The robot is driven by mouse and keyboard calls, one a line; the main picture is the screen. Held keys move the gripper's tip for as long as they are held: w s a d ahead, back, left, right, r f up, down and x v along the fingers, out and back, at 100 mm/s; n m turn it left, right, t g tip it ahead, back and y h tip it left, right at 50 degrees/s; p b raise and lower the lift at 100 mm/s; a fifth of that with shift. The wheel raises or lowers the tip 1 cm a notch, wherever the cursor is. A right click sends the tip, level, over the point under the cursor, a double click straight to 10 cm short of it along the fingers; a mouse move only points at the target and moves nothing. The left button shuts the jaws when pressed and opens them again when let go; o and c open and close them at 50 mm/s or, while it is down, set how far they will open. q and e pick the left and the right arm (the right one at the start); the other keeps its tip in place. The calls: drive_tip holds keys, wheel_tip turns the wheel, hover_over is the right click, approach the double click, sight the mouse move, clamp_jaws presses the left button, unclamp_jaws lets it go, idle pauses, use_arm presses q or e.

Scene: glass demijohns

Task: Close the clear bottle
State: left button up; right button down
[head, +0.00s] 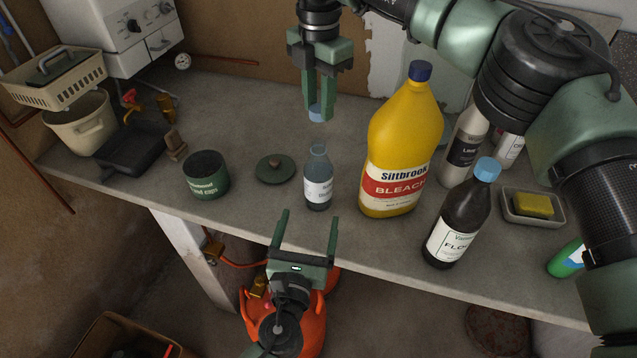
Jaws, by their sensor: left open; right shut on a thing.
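The clear bottle (318,181) stands upright on the bench with a white label and a bare, uncapped neck. My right gripper (318,108) hangs above it, pointing down, shut on a light blue cap (317,113). The cap is apart from the bottle, a short way above its mouth in the picture. My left gripper (307,235) is open and empty at the bench's front edge, below the bottle in the picture, its fingers pointing towards the bench.
A large yellow bleach bottle (400,145) stands close to the right of the clear bottle, with a dark bottle with a blue cap (460,215) further right. A green tin (206,175) and a dark round lid (275,169) are to the left. A soap dish (534,218) lies at the far right.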

use_arm(q)
drive_tip(key=w, duration=0.4)
drive_tip(key=w+d, duration=0.1)
drive_tip(key=w, duration=0.3)
drive_tip(key=w+d, duration=0.1)
drive_tip(key=w, duration=0.3)
drive_tip(key=shift+s, duration=0.1)
clamp_jaws()
use_arm(e)
hover_over(319, 142)
drive_tip(key=shift+f, duration=2.55)
